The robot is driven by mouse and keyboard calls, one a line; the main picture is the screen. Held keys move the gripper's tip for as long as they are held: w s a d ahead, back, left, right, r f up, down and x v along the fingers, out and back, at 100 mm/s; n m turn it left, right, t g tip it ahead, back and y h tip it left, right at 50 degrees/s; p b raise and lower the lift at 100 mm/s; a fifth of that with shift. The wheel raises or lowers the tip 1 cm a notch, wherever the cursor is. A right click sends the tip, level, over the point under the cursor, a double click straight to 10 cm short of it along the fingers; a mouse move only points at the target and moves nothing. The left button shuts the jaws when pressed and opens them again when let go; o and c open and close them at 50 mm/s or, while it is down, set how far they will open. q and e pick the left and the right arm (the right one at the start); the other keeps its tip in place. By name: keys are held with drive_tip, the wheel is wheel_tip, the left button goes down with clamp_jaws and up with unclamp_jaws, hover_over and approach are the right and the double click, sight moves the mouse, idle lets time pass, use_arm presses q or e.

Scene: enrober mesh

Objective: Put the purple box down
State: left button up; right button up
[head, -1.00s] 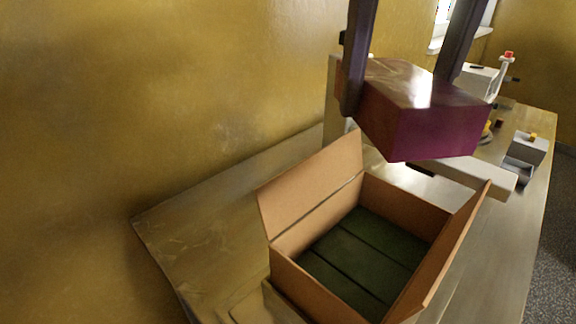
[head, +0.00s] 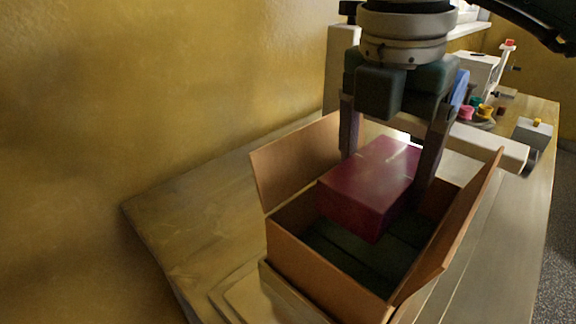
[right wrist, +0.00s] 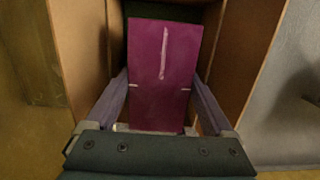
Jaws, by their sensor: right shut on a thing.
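The purple box (head: 365,188) is held between the fingers of my right gripper (head: 390,170). In the head view the box hangs in the mouth of the open cardboard carton (head: 318,278), with its lower part below the rim level. Dark green floor shows under and in front of it, so it looks held above the carton's bottom. In the right wrist view the purple box (right wrist: 160,65) sits between both fingers of the right gripper (right wrist: 160,100), with carton walls on both sides. My left gripper is not in view.
The carton's flaps (head: 295,163) stand open to the left and right. It stands on a wooden table (head: 185,230) beside a yellow wall. A white bar (head: 490,145), colored spools (head: 475,110) and a grey box with a yellow knob (head: 533,132) lie farther back.

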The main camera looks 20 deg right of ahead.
wheel_tip(320, 180, down, 7)
drive_tip(key=shift+f, duration=0.15)
idle(0.4)
drive_tip(key=shift+f, duration=0.15)
drive_tip(key=o, duration=1.3)
